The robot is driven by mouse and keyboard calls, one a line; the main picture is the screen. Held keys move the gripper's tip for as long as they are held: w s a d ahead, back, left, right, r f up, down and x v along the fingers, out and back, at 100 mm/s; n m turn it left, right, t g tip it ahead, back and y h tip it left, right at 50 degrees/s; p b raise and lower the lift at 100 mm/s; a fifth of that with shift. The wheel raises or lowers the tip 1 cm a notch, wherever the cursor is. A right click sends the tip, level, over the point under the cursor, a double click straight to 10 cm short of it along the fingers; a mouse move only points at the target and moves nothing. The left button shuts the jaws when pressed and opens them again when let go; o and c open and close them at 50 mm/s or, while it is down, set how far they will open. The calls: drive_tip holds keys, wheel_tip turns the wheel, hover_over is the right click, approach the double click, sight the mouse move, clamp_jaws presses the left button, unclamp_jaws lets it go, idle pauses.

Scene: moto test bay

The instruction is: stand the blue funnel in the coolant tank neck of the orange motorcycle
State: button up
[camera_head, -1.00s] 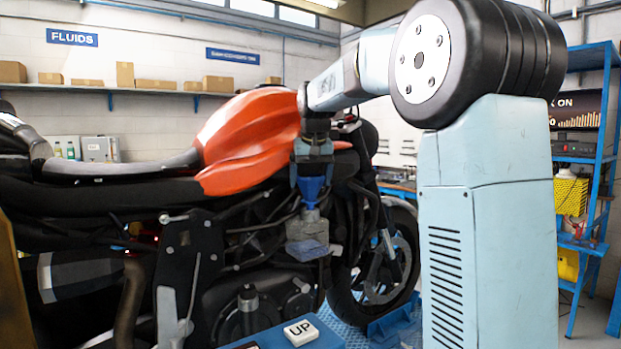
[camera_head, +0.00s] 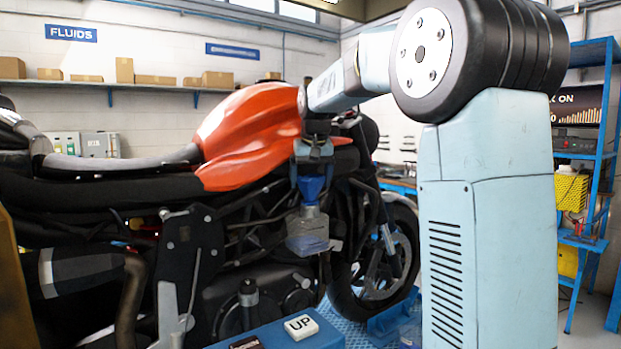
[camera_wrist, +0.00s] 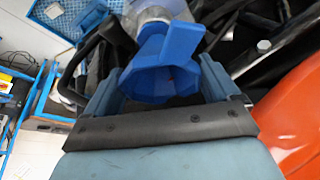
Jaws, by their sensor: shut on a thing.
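The blue funnel (camera_head: 312,188) is held upright with its narrow end down, over the clear coolant tank (camera_head: 307,236) on the side of the orange motorcycle (camera_head: 250,135). My gripper (camera_head: 313,166) is shut on the funnel. In the wrist view the funnel (camera_wrist: 165,65) sits between the fingers of my gripper (camera_wrist: 158,82), its wide mouth facing the camera. Part of the clear tank (camera_wrist: 152,14) shows just beyond it. The spout's lower end meets the tank's neck area in the head view, but I cannot tell whether it is inside the neck or just above it.
A blue box with a white UP button (camera_head: 301,327) stands low in front of the motorcycle. The front wheel (camera_head: 375,270) is to the right of the tank. A blue shelf (camera_head: 597,150) stands at the far right. Dark frame tubes lie close around the tank.

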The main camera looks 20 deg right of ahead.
drive_tip(key=shift+f, duration=0.2)
idle(0.5)
drive_tip(key=o, duration=0.8)
drive_tip(key=shift+r, duration=0.1)
